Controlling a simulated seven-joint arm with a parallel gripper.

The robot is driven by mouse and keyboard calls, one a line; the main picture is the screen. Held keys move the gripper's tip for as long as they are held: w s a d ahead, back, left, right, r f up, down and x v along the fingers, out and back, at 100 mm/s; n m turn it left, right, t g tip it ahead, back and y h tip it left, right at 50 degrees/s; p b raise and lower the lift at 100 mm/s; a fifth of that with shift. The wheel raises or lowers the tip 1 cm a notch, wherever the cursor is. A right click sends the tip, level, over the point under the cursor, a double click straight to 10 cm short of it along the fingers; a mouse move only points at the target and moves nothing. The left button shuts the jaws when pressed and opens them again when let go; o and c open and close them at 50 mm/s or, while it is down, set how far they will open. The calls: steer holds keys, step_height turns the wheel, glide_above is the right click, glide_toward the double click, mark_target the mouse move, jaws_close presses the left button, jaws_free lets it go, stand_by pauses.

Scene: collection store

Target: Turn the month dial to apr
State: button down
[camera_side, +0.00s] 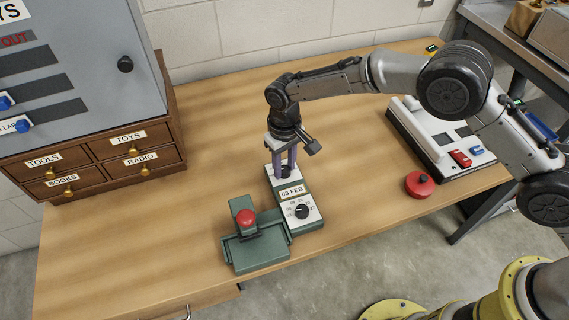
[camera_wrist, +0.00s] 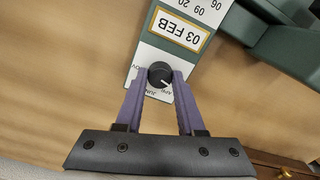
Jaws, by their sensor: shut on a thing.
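The date stamp (camera_side: 284,184) is a green device with white plates on the wooden table. Its window (camera_side: 291,191) reads 03 FEB, and the window (camera_wrist: 181,29) is upside down in the wrist view. The month dial (camera_wrist: 160,74) is a round black knob at the far end, with APR and JUN printed beside it. A small pale mark shows at the dial's lower right edge, near APR. My gripper (camera_wrist: 160,80) points down with its purple fingers shut on the dial. In the side view my gripper (camera_side: 285,170) partly hides this dial.
A second black dial (camera_side: 302,211) sits at the near end of the device. Wooden drawers (camera_side: 105,160) stand left. A red button (camera_side: 419,184) and a white device (camera_side: 430,145) are right.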

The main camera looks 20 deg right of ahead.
mark_target(284, 169)
steer(key=m, duration=0.6)
steer(key=shift+r+m, duration=0.1)
steer(key=shift+m, duration=0.3)
stand_by(0.4)
steer(key=c, duration=0.5)
jaws_free()
step_height(284, 169, up, 14)
steer(key=shift+f, duration=0.1)
stand_by(0.4)
